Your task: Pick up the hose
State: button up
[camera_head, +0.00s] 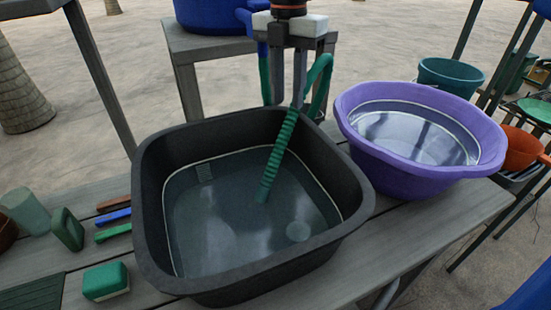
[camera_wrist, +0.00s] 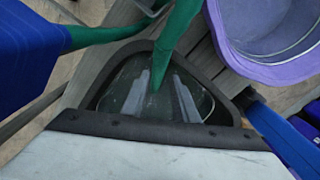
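The green ribbed hose (camera_head: 279,158) hangs down into the dark grey tub (camera_head: 150,215), its lower end in the water. Its upper part loops beside my gripper (camera_head: 288,100), and another green stretch shows left of the fingers. In the head view the two grey fingers point down, spread apart with a gap between them, just above the tub's far rim; the hose passes close by the right fingertip. I cannot tell whether they touch.
A purple basin (camera_head: 480,150) of water stands right of the tub on the grey slatted table (camera_head: 440,225). A green-and-white sponge (camera_head: 106,282), several brushes and cups lie left. A blue container (camera_head: 210,15) stands on a small table behind. Metal posts flank the area.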

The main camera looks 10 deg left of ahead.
aim_at(288, 118)
jog(key=shift+w+f, duration=0.15)
jog(key=shift+f, duration=2.9)
jog(key=shift+c, duration=0.5)
grip_shut()
jog(key=shift+r, duration=0.15)
notch_tip(288, 118, up, 18)
